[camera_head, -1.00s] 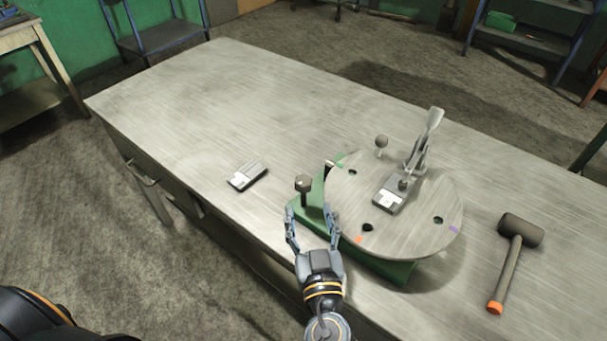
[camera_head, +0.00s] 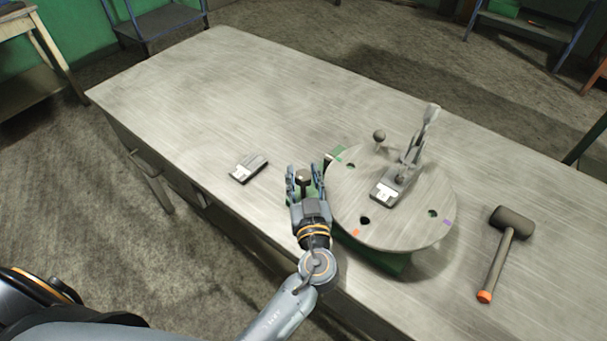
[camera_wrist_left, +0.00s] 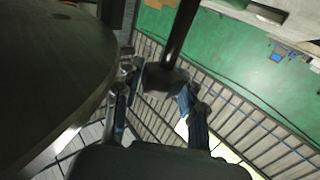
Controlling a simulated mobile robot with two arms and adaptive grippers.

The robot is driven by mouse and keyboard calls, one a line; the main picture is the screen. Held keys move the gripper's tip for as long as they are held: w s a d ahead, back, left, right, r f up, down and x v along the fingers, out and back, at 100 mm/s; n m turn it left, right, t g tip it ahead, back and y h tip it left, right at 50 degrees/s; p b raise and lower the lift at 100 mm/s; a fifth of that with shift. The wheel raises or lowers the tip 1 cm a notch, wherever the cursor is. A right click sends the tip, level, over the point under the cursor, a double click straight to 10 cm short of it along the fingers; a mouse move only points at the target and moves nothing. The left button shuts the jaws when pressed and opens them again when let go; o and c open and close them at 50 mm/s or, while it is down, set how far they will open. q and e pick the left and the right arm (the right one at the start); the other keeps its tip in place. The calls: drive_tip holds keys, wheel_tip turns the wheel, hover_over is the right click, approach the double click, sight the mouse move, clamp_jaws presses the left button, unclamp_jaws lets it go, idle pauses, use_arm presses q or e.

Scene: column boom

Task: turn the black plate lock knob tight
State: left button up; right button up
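The black plate lock knob (camera_head: 303,177) stands on a stem at the left side of the round grey plate (camera_head: 345,205). In the left wrist view the dark knob (camera_wrist_left: 163,78) and its stem show between the fingers. My left gripper (camera_head: 304,178) has its fingers on both sides of the knob, spread apart. Gaps seem to remain beside the knob, and I cannot make out firm contact. The green base (camera_head: 392,262) under the plate is partly hidden by my gripper and the plate. My right gripper is not in view.
A toggle clamp (camera_head: 410,160) and a ball-ended pin (camera_head: 379,136) stand at the plate. A small grey block with a white label (camera_head: 249,168) lies left of the knob. A mallet (camera_head: 497,255) lies at right. The table's left part is clear.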

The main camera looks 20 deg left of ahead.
use_arm(q)
drive_tip(key=c, duration=0.6)
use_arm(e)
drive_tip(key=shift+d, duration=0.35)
